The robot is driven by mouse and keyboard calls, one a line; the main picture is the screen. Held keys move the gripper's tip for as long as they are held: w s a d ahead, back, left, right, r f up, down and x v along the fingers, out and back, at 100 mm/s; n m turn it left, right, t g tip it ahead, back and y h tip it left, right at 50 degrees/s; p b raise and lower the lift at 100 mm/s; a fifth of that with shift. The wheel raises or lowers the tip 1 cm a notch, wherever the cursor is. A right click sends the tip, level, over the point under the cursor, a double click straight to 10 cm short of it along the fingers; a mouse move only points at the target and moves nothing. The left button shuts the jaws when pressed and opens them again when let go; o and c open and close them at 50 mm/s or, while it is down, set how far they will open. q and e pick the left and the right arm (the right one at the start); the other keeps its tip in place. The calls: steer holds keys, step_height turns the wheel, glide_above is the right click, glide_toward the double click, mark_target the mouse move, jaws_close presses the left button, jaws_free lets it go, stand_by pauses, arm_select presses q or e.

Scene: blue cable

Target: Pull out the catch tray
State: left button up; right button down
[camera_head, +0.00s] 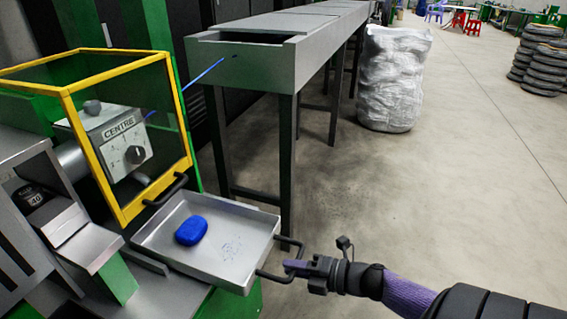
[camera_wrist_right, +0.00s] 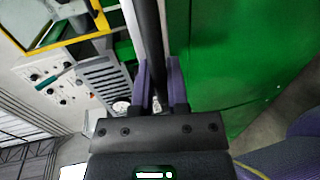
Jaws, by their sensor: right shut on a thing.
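The catch tray (camera_head: 165,238) is a shallow grey metal tray in the head view, below the yellow-framed guard. A blue rounded lump (camera_head: 191,230) and a few small blue marks lie in it. Its dark bar handle (camera_head: 281,262) is on the right side. My right gripper (camera_head: 296,267) is at the handle and shut on it. In the right wrist view the purple fingers (camera_wrist_right: 160,84) sit on both sides of the dark handle bar (camera_wrist_right: 150,40). My left gripper is not in view.
The machine's yellow-framed guard (camera_head: 120,216) and a grey box marked CENTRE (camera_head: 118,140) stand behind and left of the tray. A long grey trough on legs (camera_head: 262,65) runs back, with a blue cable (camera_head: 205,73) at its end.

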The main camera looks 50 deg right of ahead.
steer(key=shift+s, duration=0.3)
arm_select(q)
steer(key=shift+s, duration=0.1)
arm_select(e)
steer(key=shift+f, duration=0.1)
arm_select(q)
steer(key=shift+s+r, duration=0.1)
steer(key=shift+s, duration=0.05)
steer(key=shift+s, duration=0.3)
arm_select(e)
steer(key=c, duration=0.9)
jaws_free()
steer(key=shift+d, duration=0.1)
steer(key=shift+c, duration=0.2)
arm_select(q)
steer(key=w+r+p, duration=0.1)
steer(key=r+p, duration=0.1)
steer(key=p, duration=0.1)
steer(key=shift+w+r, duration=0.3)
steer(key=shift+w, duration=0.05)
arm_select(e)
steer(key=v, duration=1)
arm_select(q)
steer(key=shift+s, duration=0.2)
